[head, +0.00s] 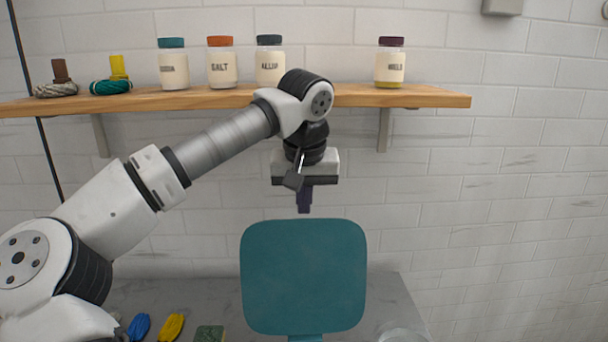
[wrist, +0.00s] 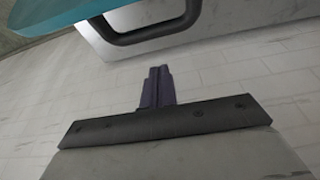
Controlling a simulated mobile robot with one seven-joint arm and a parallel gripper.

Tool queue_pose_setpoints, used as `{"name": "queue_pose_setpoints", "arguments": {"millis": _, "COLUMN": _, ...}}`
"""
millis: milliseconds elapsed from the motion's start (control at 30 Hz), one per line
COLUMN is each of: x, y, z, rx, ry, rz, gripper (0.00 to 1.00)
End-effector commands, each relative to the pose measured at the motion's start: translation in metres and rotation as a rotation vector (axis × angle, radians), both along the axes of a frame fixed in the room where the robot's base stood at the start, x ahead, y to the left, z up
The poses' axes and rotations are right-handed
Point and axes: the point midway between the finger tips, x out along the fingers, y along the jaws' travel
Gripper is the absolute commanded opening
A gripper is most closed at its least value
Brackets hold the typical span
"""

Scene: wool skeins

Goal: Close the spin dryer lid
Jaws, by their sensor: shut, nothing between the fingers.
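The spin dryer lid (head: 303,277) is a teal rounded panel standing raised, with its broad face toward the head camera. A teal surface, likely the lid (wrist: 70,14), crosses the top left of the wrist view. My gripper (head: 304,208) points down just above the lid's top edge in the head view; the depth between them is unclear. Its dark purple fingers (wrist: 157,72) are together and empty in the wrist view. The dryer's body is not clearly seen in the head view.
A wooden shelf (head: 430,96) with several labelled jars and two skeins runs behind my arm. Blue (head: 139,327) and yellow (head: 171,326) skeins lie on the grey counter (head: 383,290). A clear vessel (head: 403,334) stands at bottom right.

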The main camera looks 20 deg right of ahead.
Motion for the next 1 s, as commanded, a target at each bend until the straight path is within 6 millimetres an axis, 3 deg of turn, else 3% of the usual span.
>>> {"name": "queue_pose_setpoints", "arguments": {"millis": 100, "x": -0.017, "y": 0.004, "z": 0.006, "rx": 0.001, "ry": -0.004, "rz": -0.002, "gripper": 0.0}}
{"name": "queue_pose_setpoints", "arguments": {"millis": 300, "x": -0.031, "y": 0.007, "z": 0.006, "rx": -0.001, "ry": -0.004, "rz": -0.001, "gripper": 0.0}}
{"name": "queue_pose_setpoints", "arguments": {"millis": 767, "x": -0.034, "y": 0.008, "z": 0.005, "rx": -0.001, "ry": -0.006, "rz": -0.001, "gripper": 0.0}}
{"name": "queue_pose_setpoints", "arguments": {"millis": 1000, "x": -0.036, "y": 0.018, "z": 0.008, "rx": -0.008, "ry": -0.041, "rz": 0.0, "gripper": 0.0}}
